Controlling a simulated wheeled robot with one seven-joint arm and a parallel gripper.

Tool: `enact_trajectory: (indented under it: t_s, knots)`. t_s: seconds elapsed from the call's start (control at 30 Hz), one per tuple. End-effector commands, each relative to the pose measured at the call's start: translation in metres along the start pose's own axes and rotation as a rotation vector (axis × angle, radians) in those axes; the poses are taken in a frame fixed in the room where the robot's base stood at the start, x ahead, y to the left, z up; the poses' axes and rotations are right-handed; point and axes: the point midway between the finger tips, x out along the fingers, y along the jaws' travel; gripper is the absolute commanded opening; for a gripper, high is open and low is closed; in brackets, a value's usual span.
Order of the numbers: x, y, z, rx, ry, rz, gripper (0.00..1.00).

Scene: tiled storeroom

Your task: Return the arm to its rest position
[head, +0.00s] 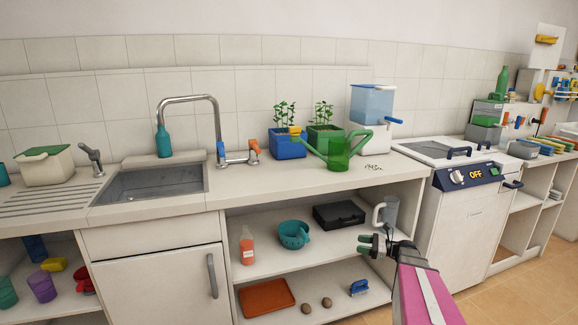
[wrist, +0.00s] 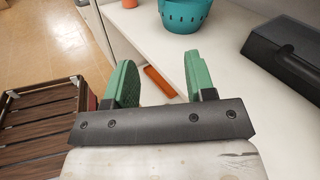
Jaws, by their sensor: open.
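My gripper (head: 373,245) is at the lower right of the head view, in front of the open shelves under the counter. My pink arm reaches up to it from the bottom edge. In the wrist view my gripper (wrist: 155,85) shows two green fingers standing wide apart. Nothing is between them. The shelf boards lie beyond the fingers. A clear jug (head: 388,212) stands on the upper shelf close behind my gripper in the head view.
The upper shelf holds a teal colander (head: 293,235), a black case (head: 339,214) and an orange bottle (head: 247,246). A blue brush (head: 358,288) is on the lower shelf. A slatted wooden crate (wrist: 40,125) stands on the floor. Open floor (wrist: 50,45) lies beyond it.

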Motion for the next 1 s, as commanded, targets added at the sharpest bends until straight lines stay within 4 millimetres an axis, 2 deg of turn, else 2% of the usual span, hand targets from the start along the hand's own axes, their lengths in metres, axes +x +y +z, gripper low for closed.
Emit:
enact_trajectory:
  t_s: [0.37, 0.57, 0.77, 0.9, 1.0]
  knots:
    - [0.031, 0.032, -0.005, -0.105, 0.150, 0.107, 0.50]
    - [0.052, 0.061, -0.010, -0.214, 0.279, 0.218, 0.50]
    - [0.073, 0.105, -0.015, -0.398, 0.456, 0.410, 0.50]
    - [0.082, 0.147, -0.018, -0.615, 0.615, 0.642, 0.50]
    - [0.081, 0.171, -0.016, -0.788, 0.716, 0.836, 0.50]
